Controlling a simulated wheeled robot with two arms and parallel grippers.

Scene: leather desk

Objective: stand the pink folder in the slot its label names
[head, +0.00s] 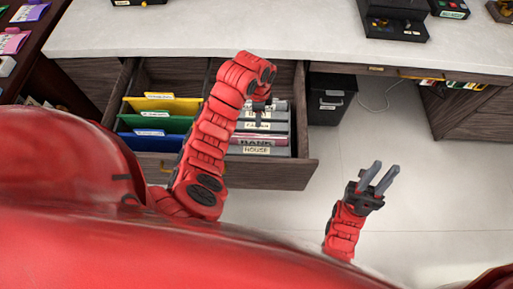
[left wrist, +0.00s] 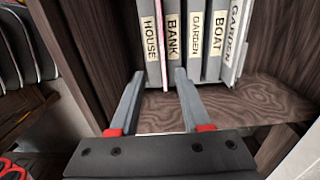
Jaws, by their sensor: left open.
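A pink flat piece with a white label (head: 12,42) lies at the far left in the head view; I cannot tell whether it is the pink folder. Grey upright files (head: 275,126) stand in the right half of the open drawer. In the left wrist view the spine labels read HOUSE, BANK (left wrist: 173,36), GARDEN and BOAT, with another GARDEN label at the right. A reddish strip shows by the BANK label in the head view. My left gripper (head: 259,112) is over these files, open and empty; its fingers (left wrist: 160,88) point at the spines. My right gripper (head: 376,178) is open and empty over the floor.
Yellow (head: 165,106), green and blue hanging folders fill the drawer's left half. The drawer front (head: 292,176) faces me.

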